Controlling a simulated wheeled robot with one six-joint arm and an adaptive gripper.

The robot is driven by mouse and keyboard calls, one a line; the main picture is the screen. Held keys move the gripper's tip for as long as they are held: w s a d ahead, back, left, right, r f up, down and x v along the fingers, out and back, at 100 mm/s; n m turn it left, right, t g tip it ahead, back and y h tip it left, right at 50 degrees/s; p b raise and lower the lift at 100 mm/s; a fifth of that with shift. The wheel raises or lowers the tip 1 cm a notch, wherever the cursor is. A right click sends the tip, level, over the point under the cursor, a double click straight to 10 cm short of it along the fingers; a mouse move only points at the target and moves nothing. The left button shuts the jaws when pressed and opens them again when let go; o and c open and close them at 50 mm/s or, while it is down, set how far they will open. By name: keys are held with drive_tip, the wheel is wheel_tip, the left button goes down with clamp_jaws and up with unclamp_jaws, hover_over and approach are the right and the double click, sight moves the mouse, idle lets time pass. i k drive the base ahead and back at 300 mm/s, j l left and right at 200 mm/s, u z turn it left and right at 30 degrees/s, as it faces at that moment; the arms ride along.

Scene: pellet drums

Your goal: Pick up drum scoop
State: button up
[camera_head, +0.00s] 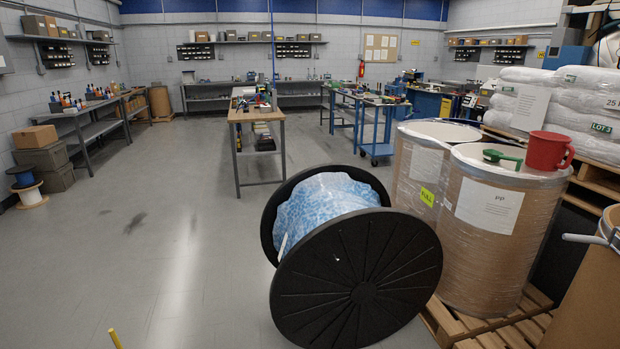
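A red mug-shaped vessel (549,150) with a side handle on its right stands on the lid of the front brown drum (498,230) at the right. A small green tool with a rounded end and a handle (502,156) lies on the same lid, left of the red vessel. I cannot tell for certain which of these two is the drum scoop. The front drum is film-wrapped, carries a white "PP" label, and stands on a wooden pallet (478,327). My gripper is not in view.
A large black reel (358,285) with blue wrapped material stands before the drums. Another drum (420,170) stands behind. An open brown drum (597,290) with a grey handle (582,239) is at lower right. White sacks (590,97) are stacked behind.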

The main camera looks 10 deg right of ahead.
sight(491, 155)
drive_tip(key=i+j+z, duration=0.1)
drive_tip(key=i+z, duration=0.35)
drive_tip(key=i+j+z, duration=0.2)
drive_tip(key=i+z, duration=0.15)
drive_tip(key=z, duration=0.15)
drive_tip(key=i+j+z, duration=0.3)
drive_tip(key=z, duration=0.15)
drive_tip(key=i+j+z, duration=0.25)
drive_tip(key=j+z, duration=0.25)
drive_tip(key=i+j+z, duration=0.3)
drive_tip(key=j, duration=0.25)
drive_tip(key=j+z, duration=0.35)
drive_tip(key=j, duration=0.2)
drive_tip(key=j+z, duration=0.3)
drive_tip(key=j, duration=0.35)
